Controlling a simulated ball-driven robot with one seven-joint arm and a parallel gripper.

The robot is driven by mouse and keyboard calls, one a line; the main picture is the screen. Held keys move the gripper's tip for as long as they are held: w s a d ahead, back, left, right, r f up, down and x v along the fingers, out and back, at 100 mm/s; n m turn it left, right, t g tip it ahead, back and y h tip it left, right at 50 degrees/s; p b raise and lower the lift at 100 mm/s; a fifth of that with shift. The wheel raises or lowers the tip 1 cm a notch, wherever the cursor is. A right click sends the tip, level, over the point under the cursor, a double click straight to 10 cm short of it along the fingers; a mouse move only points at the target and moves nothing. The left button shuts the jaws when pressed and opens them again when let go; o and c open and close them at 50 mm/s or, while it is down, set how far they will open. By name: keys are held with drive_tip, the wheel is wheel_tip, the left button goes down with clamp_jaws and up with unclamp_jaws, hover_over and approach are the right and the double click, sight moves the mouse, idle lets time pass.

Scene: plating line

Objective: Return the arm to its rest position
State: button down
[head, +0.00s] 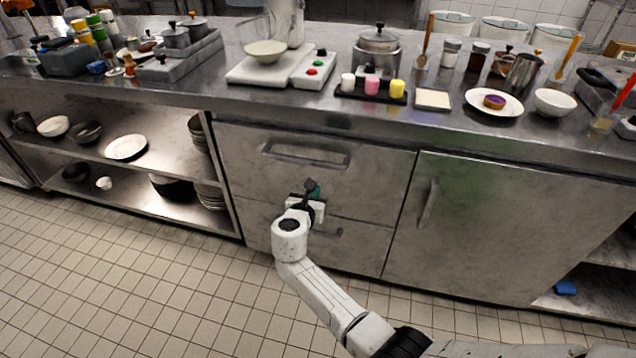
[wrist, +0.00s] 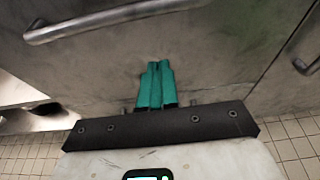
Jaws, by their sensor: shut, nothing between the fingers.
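My gripper (head: 312,188) is in front of the steel drawers below the counter, at the end of my white arm. In the wrist view its teal fingers (wrist: 156,84) are together with nothing between them. They point at the drawer front (wrist: 200,50); I cannot tell whether they touch it. The upper drawer handle (wrist: 110,20) is ahead and to the left in the wrist view.
The steel counter (head: 325,118) holds a mixer (head: 290,60), a black tray (head: 372,96) with several coloured cups, a plate (head: 494,103) with a round item, and a white bowl (head: 554,103). Open shelves (head: 150,165) are at left. The tiled floor (head: 130,290) is clear.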

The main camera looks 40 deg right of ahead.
drive_tip(key=shift+p+v, duration=0.3)
drive_tip(key=shift+v, duration=2)
drive_tip(key=shift+f, duration=0.1)
